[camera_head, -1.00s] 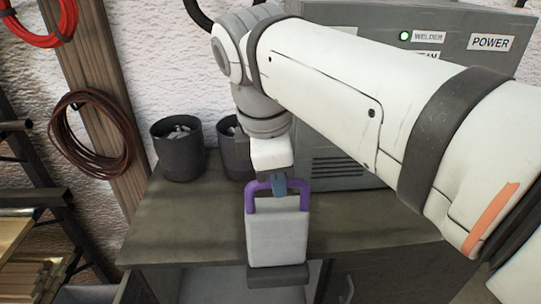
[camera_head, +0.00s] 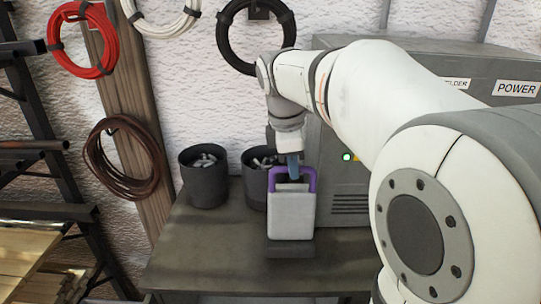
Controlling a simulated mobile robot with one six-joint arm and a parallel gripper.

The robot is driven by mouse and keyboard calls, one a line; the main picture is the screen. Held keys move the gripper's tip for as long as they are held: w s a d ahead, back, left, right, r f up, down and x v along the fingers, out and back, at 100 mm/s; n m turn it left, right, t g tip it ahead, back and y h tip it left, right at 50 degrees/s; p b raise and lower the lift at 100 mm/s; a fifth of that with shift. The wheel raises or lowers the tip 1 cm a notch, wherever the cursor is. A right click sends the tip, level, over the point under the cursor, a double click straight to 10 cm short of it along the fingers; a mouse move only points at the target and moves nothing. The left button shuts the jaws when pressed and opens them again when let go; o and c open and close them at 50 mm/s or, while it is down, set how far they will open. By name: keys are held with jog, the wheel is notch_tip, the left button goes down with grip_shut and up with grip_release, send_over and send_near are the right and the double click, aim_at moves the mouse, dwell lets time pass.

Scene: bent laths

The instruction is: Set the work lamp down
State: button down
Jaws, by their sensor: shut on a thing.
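The work lamp (camera_head: 291,216) is a pale grey box with a purple handle and a dark foot. It is upright, over the dark workbench top (camera_head: 215,260) in front of the grey cabinet. My gripper (camera_head: 293,172) is above it, shut on the purple handle at the top of the lamp. The fingers are small in the picture and partly hidden by the handle. I cannot tell whether the foot touches the bench top.
Two dark buckets (camera_head: 206,178) with pale pieces in them stand at the back of the bench; the right one (camera_head: 254,178) is close behind the lamp. The grey welder cabinet (camera_head: 350,195) is right of the lamp. The bench's left front is clear.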

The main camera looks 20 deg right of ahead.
aim_at(291, 188)
jog(key=shift+w+d, duration=0.15)
jog(key=shift+w, duration=0.35)
jog(key=shift+f+p, duration=0.3)
jog(key=shift+f, duration=0.4)
jog(key=shift+s+f, duration=0.2)
jog(key=shift+f, duration=0.75)
jog(key=shift+w+f, duration=0.1)
jog(key=c, duration=1.7)
grip_release()
jog(key=shift+f, duration=0.1)
jog(key=o, duration=0.3)
